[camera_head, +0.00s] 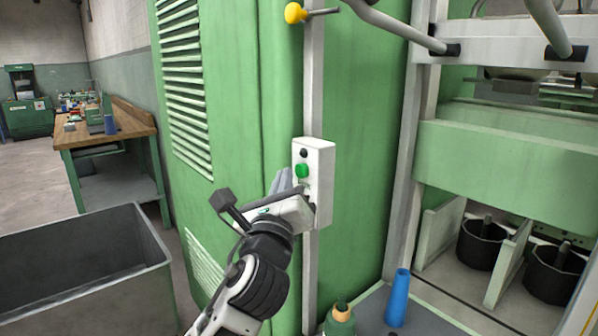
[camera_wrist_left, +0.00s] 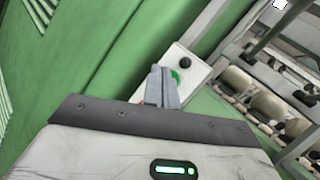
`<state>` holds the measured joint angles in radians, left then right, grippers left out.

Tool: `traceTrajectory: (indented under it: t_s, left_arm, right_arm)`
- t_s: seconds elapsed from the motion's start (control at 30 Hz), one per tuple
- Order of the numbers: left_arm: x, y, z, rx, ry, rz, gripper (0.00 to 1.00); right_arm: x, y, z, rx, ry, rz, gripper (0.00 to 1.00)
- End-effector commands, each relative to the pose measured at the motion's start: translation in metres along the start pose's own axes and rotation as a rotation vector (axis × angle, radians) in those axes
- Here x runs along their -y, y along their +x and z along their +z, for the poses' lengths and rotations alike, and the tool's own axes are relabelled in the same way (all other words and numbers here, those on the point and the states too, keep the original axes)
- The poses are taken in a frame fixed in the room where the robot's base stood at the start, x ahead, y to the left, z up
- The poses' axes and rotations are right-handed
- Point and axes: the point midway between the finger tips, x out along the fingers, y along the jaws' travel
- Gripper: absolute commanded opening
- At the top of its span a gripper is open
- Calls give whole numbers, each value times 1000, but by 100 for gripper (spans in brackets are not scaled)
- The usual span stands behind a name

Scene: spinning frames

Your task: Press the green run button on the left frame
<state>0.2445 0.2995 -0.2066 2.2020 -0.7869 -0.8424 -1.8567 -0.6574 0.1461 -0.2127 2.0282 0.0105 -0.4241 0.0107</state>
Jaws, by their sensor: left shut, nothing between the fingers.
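The green run button (camera_head: 301,171) sits on a white control box (camera_head: 320,170) fixed to a grey post of the green frame. A black button (camera_head: 303,153) is above it on the same box. My left gripper (camera_head: 284,181) is shut and empty, its fingertips close beside the green button in the head view. In the left wrist view the shut fingers (camera_wrist_left: 160,84) overlap part of the green button (camera_wrist_left: 175,76). I cannot tell whether they touch it. My right gripper is not in view.
A yellow knob (camera_head: 295,13) sticks out high on the post. A blue cone (camera_head: 397,298) and a green bottle-like thing (camera_head: 340,320) stand below right. A grey metal bin (camera_head: 150,250) is at left, a workbench (camera_head: 135,122) behind it. Black cans (camera_head: 480,244) stand at right.

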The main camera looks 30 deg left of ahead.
Motion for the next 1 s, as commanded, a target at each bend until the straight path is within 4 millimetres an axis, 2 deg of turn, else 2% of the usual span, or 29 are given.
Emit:
traceTrajectory:
  t_s: [1.0]
  left_arm:
    - [5, 7, -5, 0, 0, 0, 0]
  right_arm:
    - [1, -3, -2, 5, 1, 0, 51]
